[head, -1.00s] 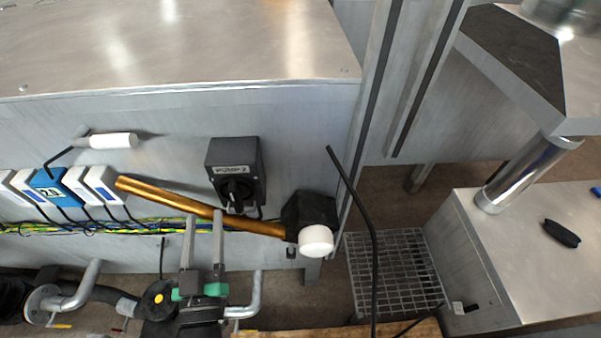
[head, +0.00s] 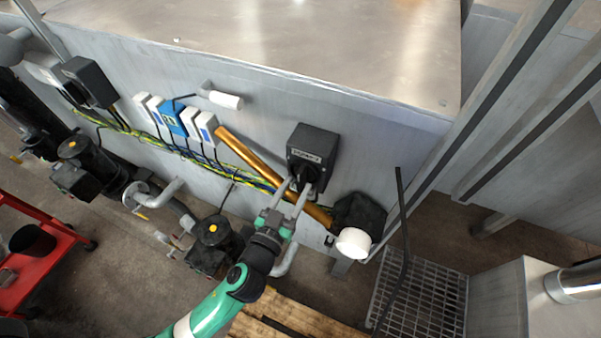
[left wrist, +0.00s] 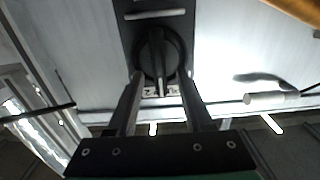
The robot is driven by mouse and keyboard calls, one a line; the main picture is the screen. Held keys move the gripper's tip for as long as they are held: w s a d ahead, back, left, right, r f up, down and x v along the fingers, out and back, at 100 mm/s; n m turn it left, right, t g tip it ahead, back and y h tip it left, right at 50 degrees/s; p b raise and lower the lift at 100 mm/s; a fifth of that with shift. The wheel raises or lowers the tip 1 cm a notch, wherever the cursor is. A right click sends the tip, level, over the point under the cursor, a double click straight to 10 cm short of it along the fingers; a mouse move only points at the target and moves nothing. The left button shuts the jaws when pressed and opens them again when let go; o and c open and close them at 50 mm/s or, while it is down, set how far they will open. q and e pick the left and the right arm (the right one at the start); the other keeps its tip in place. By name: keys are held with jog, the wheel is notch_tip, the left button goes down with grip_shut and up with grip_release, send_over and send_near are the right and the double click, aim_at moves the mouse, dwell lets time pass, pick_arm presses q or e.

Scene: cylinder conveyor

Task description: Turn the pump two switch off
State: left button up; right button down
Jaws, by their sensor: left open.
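The pump two switch is a dark box (head: 313,143) with a pale label on the grey panel wall, right of centre in the head view. Its black rotary knob (left wrist: 156,55) fills the upper middle of the left wrist view, with its grip bar in line with the fingers. My left gripper (head: 295,187) is open at the knob, and its two fingers (left wrist: 160,74) lie on either side of the knob's lower part in the wrist view. I cannot tell whether they touch it. In the head view the fingers partly hide the knob. My right gripper is not in view.
A copper-coloured pipe (head: 250,157) passes behind the fingers to a black fitting with a white cap (head: 353,242). Blue and white modules (head: 172,118) and another dark box (head: 89,81) are to the left. Pumps (head: 212,235) stand below, and a thin black rod (head: 404,240) rises at right.

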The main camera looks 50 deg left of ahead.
aim_at(299, 182)
pick_arm(q)
jog(key=x, duration=0.3)
jog(key=shift+w+a, duration=0.1)
jog(key=shift+w, duration=0.15)
grip_shut()
